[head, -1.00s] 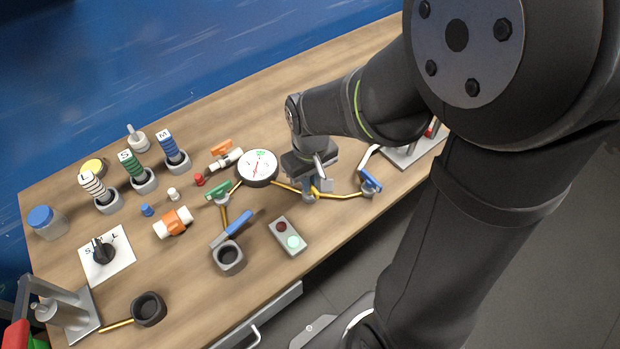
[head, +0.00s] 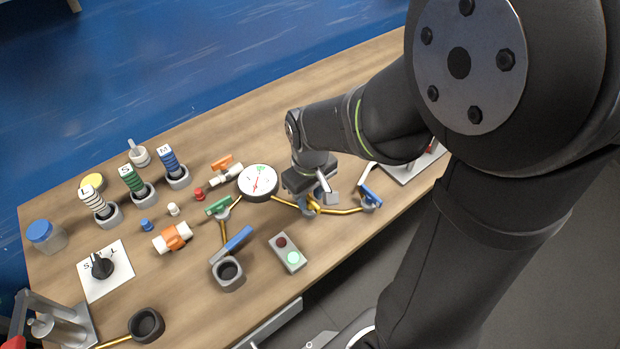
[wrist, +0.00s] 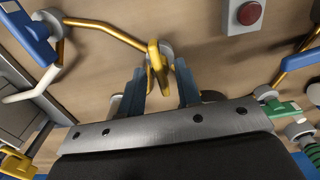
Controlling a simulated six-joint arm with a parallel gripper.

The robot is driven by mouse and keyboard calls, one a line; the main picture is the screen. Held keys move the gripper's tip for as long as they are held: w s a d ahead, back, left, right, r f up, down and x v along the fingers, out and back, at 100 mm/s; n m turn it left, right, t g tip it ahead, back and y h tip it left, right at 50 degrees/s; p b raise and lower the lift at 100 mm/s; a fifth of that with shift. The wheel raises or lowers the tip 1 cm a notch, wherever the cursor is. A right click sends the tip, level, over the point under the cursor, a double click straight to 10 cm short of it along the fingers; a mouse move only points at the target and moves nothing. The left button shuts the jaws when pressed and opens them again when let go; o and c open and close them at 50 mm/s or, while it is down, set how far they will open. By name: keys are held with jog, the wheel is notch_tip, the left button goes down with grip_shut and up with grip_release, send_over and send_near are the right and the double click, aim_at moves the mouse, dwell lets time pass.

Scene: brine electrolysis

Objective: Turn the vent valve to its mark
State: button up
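Several valves with coloured handles stand on the wooden bench; none shows a readable vent label or mark. A valve with a yellow handle (wrist: 154,66) is at the brass pipe, between the fingers of my gripper (wrist: 160,88) in the wrist view. The fingers are apart, with a gap on both sides of the handle, so my gripper is open. In the head view my gripper (head: 317,190) points down at this valve and hides most of it. A blue-handled valve (head: 371,194) is to its right, and a green-handled valve (head: 218,206) is to its left.
A round gauge (head: 258,181) sits close left of my gripper. A grey button box (head: 287,252) is in front of it, and a grey cup (head: 228,273) with a blue handle (head: 237,239) nearby. Brass pipes join the valves.

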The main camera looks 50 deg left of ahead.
aim_at(310, 198)
notch_tip(310, 198, up, 17)
dwell(0.4)
dwell(0.5)
notch_tip(310, 198, down, 17)
jog(key=shift+f, duration=0.2)
dwell(0.4)
